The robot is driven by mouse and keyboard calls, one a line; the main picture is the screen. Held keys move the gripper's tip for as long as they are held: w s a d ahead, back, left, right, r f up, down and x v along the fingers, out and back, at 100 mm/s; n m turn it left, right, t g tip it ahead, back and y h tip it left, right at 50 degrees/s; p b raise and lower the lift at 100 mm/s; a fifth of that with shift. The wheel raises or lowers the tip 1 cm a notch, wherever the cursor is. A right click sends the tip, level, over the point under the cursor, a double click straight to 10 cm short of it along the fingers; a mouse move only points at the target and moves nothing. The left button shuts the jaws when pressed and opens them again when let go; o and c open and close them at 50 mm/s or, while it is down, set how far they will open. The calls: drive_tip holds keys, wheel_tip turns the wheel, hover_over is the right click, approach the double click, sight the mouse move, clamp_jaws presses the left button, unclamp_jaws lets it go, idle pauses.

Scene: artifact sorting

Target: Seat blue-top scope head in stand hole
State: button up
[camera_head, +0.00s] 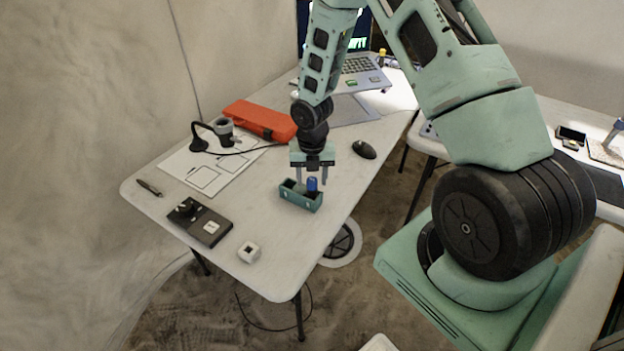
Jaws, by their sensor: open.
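The blue-top scope head (312,186) stands upright in the right part of a small teal tray (301,200) near the right edge of the table. My gripper (311,182) is above the tray, pointing down and open. Its fingers appear to the left and right of the blue top; I cannot tell whether they touch it. The scope head's lower part is hidden by the tray wall. A black stand with a curved neck (199,143) and a grey ring-like holder (223,127) is at the back left. The hole itself is too small to make out.
A white sheet (186,166) lies under the stand, beside an orange case (262,118). A laptop (357,66) is behind. The table middle is mostly clear.

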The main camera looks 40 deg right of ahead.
wheel_tip(320, 180, up, 10)
drive_tip(key=s+a+r+m, duration=0.4)
drive_tip(key=a+r+m, duration=0.25)
drive_tip(key=a, duration=0.45)
drive_tip(key=s+a+r+m, duration=0.4)
drive_tip(key=s+a+m, duration=0.2)
drive_tip(key=s, duration=0.4)
drive_tip(key=s+a+r+m, duration=0.4)
drive_tip(key=s+a+m, duration=0.3)
drive_tip(key=s, duration=0.3)
drive_tip(key=shift+s+a+m+y, duration=0.25)
drive_tip(key=shift+a+m+y, duration=0.05)
drive_tip(key=shift+m, duration=0.55)
drive_tip(key=shift+r, duration=0.1)
